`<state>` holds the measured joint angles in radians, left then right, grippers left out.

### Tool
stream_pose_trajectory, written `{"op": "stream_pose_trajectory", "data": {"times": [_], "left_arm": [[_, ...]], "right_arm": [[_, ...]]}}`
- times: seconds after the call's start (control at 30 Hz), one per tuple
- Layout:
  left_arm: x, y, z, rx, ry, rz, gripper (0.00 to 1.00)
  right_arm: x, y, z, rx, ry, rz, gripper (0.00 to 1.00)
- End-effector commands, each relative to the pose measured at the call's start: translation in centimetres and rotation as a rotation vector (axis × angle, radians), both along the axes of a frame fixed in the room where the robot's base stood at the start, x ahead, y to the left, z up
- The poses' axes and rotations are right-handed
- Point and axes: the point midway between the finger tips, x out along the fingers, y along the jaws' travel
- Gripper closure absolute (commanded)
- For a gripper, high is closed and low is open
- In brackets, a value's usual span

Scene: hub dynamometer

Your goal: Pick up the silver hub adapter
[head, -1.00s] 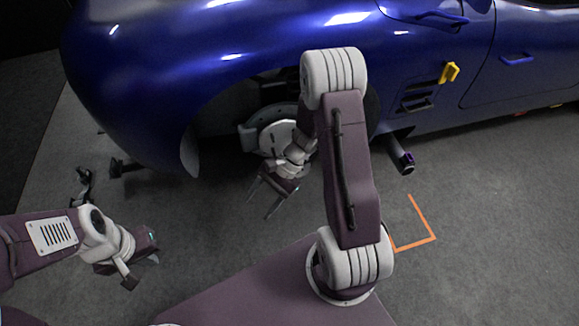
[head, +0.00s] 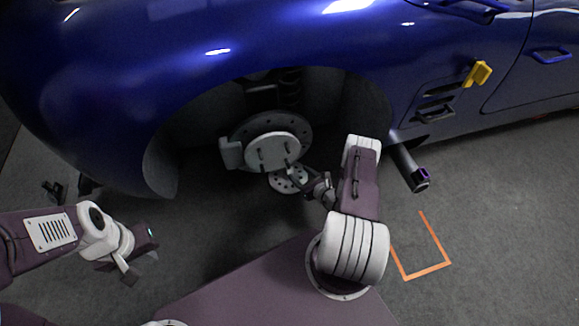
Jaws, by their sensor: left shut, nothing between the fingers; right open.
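A round silver disc with several holes, which looks like the silver hub adapter (head: 284,182), is low in the wheel well, just below the hub face (head: 266,154). Whether it hangs or stands on something is unclear. My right gripper (head: 300,181) is at the disc's right edge, fingers open and pointing left toward it. Whether the fingers touch or straddle the disc cannot be told. My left gripper (head: 144,262) is shut and empty at the lower left, far from the disc.
The blue car body (head: 230,50) arches over the hub. A caliper-like block (head: 231,153) sits left of the hub. A dark pipe (head: 408,165) juts out at right. An orange floor marking (head: 428,270) and open grey floor lie at lower right.

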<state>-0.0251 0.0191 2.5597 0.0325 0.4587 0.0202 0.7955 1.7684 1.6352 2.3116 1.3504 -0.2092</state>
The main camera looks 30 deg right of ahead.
Motion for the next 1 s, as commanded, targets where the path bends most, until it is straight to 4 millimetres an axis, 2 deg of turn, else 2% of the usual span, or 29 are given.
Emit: {"op": "stream_pose_trajectory", "data": {"times": [0.2, 0.43, 0.6, 0.7, 0.8, 1.0], "left_arm": [[0.0, 0.0, -3.2, 0.0, 0.001, 0.0, 1.0], [0.0, 0.0, -3.8, 0.0, 0.0, 0.0, 1.0], [0.0, 0.0, -7.4, 0.0, 0.0, 0.0, 1.0], [0.0, 0.0, -8.5, 0.0, 0.001, 0.0, 1.0], [0.0, 0.0, -8.7, 0.0, 0.001, 0.0, 1.0], [0.0, 0.0, -8.4, 0.0, 0.0, 0.0, 1.0]], "right_arm": [[2.8, 0.4, -1.8, -0.002, -0.002, 0.007, 0.42], [3.9, 0.6, -1.9, -0.001, 0.001, 0.006, 0.42], [6.2, 0.9, -3.6, -0.002, -0.001, 0.008, 0.42], [7.6, 1.1, -3.9, -0.002, -0.001, 0.008, 0.42], [8.3, 1.1, -3.8, 0.0, 0.0, 0.006, 0.42], [8.3, 1.1, -3.5, 0.001, 0.001, 0.005, 0.42]]}}
